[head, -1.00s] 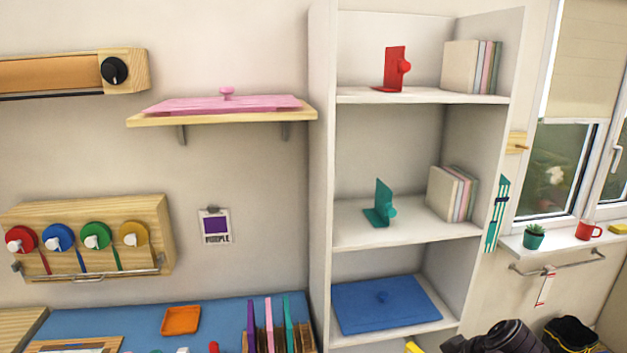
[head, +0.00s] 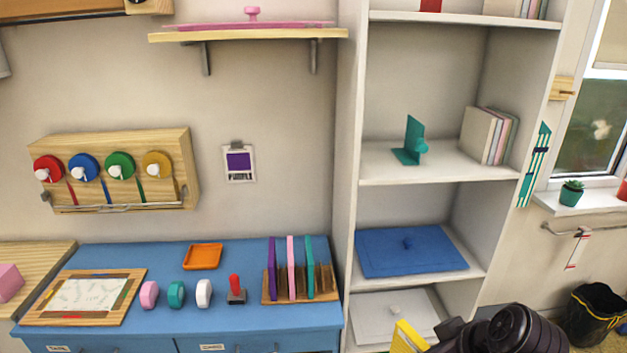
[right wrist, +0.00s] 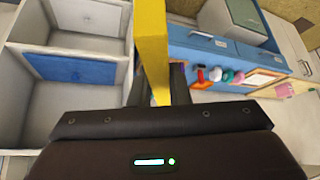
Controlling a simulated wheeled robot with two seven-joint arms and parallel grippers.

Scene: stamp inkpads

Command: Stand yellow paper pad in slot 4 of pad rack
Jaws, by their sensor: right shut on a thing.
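The yellow paper pad (head: 405,338) shows at the bottom of the head view, in front of the shelf unit. In the right wrist view the yellow pad (right wrist: 153,45) stands up between the fingers of my right gripper (right wrist: 158,92), which is shut on it. The pad rack (head: 300,297) is wooden and sits at the right end of the blue desk top. It holds a purple, a pink and a teal pad (head: 310,262) upright, with bare rack at its right end. The yellow pad is apart from the rack. My left gripper is not in view.
On the blue desk (head: 225,332) left of the rack are a red-handled stamp (head: 236,290), several tape rolls and an orange tray (head: 202,256). The white shelf unit (head: 348,200) rises right of the desk. A wall shelf (head: 250,36) hangs above.

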